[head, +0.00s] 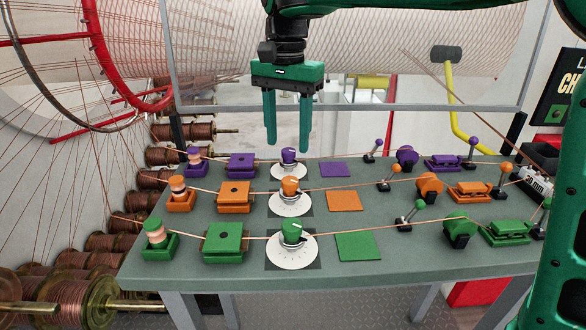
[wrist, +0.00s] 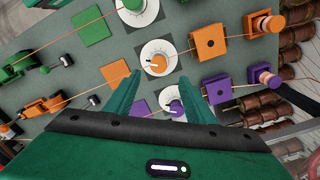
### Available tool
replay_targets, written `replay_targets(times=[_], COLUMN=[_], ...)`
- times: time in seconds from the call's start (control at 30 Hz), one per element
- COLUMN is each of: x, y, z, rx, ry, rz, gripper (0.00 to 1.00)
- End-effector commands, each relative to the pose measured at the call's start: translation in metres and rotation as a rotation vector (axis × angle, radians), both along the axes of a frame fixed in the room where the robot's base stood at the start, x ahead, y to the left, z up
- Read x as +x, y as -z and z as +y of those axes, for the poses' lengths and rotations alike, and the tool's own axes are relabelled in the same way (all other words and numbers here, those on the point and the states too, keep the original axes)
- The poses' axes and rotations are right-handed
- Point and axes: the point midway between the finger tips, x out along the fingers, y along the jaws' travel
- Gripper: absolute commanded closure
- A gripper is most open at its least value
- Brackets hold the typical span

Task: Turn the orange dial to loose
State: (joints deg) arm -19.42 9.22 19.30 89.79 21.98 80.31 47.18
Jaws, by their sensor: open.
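The orange dial (head: 291,187) is a knob on a round white scale plate (head: 291,206), in the middle row of the grey-green table. In the wrist view the orange dial (wrist: 157,63) has a pale pointer mark; the scale lettering is too small to read. A copper wire runs past it. My gripper (head: 287,146) is open and empty, fingers pointing down, above the purple dial at the back row. In the wrist view its fingertips (wrist: 160,80) straddle the view of the orange dial without touching it.
A purple dial (head: 288,156) stands behind and a green dial (head: 292,231) in front. Orange box (head: 235,196) sits left, flat orange pad (head: 344,201) right. Small levers, such as the orange one (head: 388,179), stand further right. Wires cross the table. Air above the dials is free.

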Motion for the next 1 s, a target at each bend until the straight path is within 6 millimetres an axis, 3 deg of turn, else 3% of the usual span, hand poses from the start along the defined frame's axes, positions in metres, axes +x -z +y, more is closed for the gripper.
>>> replay_targets(times=[0.17,0.6,0.8,1.0], x=[0.003,0.005,0.006,0.006], y=[0.015,0.088,0.103,0.106], z=[-0.007,-0.017,-0.017,-0.017], rx=[0.000,0.001,0.002,0.002], ry=[0.016,0.028,0.030,0.030], rz=[0.002,0.003,0.001,0.000], gripper=[0.51,0.51,0.51,0.51])
